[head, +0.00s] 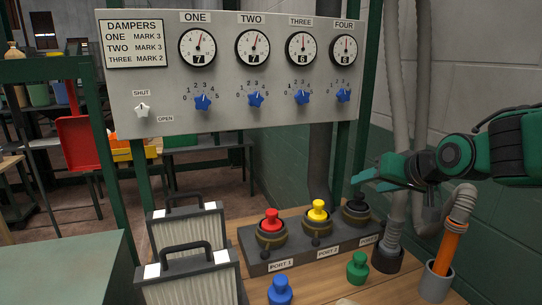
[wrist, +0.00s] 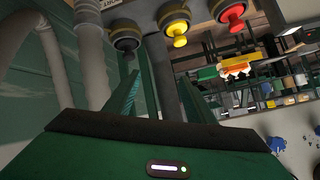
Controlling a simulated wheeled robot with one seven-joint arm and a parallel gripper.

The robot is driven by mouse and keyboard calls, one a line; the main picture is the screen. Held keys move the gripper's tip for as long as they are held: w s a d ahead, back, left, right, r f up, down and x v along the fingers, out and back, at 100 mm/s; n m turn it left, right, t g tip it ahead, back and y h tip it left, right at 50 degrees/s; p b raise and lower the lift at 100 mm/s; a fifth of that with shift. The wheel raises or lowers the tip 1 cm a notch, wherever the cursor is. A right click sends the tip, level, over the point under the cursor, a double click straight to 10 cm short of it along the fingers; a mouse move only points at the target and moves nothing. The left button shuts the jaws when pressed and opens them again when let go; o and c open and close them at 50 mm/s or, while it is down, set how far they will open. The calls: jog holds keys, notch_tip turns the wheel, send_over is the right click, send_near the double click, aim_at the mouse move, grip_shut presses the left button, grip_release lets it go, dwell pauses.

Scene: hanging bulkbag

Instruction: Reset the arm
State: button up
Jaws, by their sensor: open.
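My arm comes in from the right in the head view, dark green and black. My gripper (head: 368,180) is level, its fingers pointing left, and it overlaps the top of the third port (head: 355,214) in the picture; I cannot tell whether it touches. In the wrist view the two green fingers of my gripper (wrist: 160,92) stand apart with nothing held between them. The port block (head: 330,243) also carries a red cap (head: 271,221) on port 1 and a yellow cap (head: 318,210) on port 2. These appear upside down along the top of the wrist view.
The grey damper panel (head: 160,85) with dials and blue knobs hangs above the bench. Two framed filters (head: 190,283) stand at front left. A blue cap (head: 281,290), a green cap (head: 357,268) and an orange hose (head: 446,247) crowd the front. A grey hose (head: 399,100) rises near my arm.

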jog(key=s+d+f+n+g+h, duration=0.1)
jog(key=s+d+f+g, duration=0.15)
jog(key=s+f, duration=0.45)
jog(key=s+d+f+n+g+h, duration=0.1)
jog(key=s+f+g+h, duration=0.1)
jog(key=s+f+g, duration=0.45)
jog(key=s+d+m, duration=0.3)
jog(key=s+d, duration=0.2)
jog(key=s, duration=0.4)
jog(key=s+d+m+g, duration=0.1)
jog(key=s+d+m, duration=0.2)
jog(key=s+d, duration=0.3)
jog(key=s, duration=0.3)
jog(key=shift+d+m+g, duration=0.15)
jog(key=shift+m+g, duration=0.15)
jog(key=shift+m, duration=0.1)
jog(key=shift+f, duration=0.1)
jog(key=shift+w+f, duration=0.25)
jog(key=shift+w, duration=0.3)
